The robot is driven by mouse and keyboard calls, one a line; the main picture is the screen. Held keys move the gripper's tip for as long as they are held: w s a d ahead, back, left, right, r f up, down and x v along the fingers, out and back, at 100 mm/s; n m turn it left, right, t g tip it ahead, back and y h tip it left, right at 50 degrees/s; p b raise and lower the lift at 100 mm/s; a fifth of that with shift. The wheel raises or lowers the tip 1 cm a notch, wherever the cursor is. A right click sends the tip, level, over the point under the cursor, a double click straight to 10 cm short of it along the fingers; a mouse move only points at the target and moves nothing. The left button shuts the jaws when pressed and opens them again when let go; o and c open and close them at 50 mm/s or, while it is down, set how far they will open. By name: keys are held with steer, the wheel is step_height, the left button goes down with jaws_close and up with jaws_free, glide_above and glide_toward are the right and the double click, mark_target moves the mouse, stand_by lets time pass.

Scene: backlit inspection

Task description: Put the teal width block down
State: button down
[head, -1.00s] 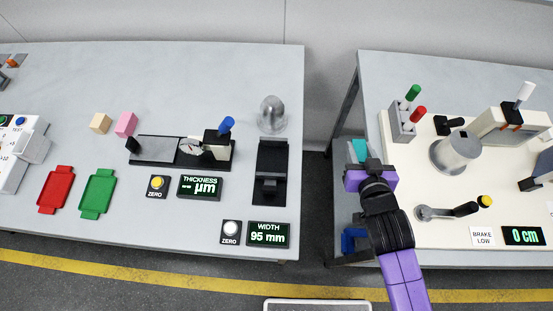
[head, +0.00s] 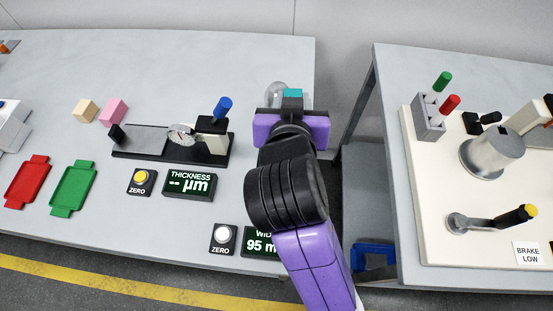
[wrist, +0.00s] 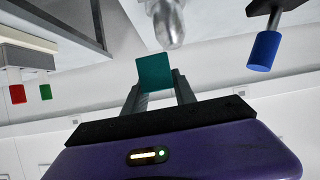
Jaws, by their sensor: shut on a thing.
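The teal width block (head: 292,93) shows at the tip of my gripper (head: 290,104), above the right end of the left table. In the wrist view the teal block (wrist: 155,72) sits between the two fingers of my gripper (wrist: 158,84), which is shut on it. The block looks held up, clear of any surface. A silver dome-topped post (head: 275,90) is just left of and behind the gripper; it also shows above the block in the wrist view (wrist: 167,22). The black width gauge is hidden behind my arm. The width display (head: 262,243) is partly covered.
The thickness gauge (head: 150,140) with its blue handle (head: 222,107) stands left of my gripper. Red (head: 28,182) and green (head: 74,188) trays and pink (head: 113,110) and tan (head: 86,110) blocks lie further left. A gap separates the right table (head: 395,180).

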step_height(320, 180, up, 6)
steer(key=s+a, duration=0.2)
steer(key=a, duration=0.1)
steer(key=shift+m, duration=0.3)
step_height(320, 180, down, 20)
steer(key=shift+s+r+b, duration=0.1)
steer(key=shift+s+b, duration=0.05)
steer(key=shift+b, duration=0.7)
steer(key=shift+f, duration=0.2)
steer(key=c, duration=1)
jaws_free()
steer(key=shift+r, duration=0.15)
steer(key=v, duration=1.2)
steer(key=shift+b, duration=0.3)
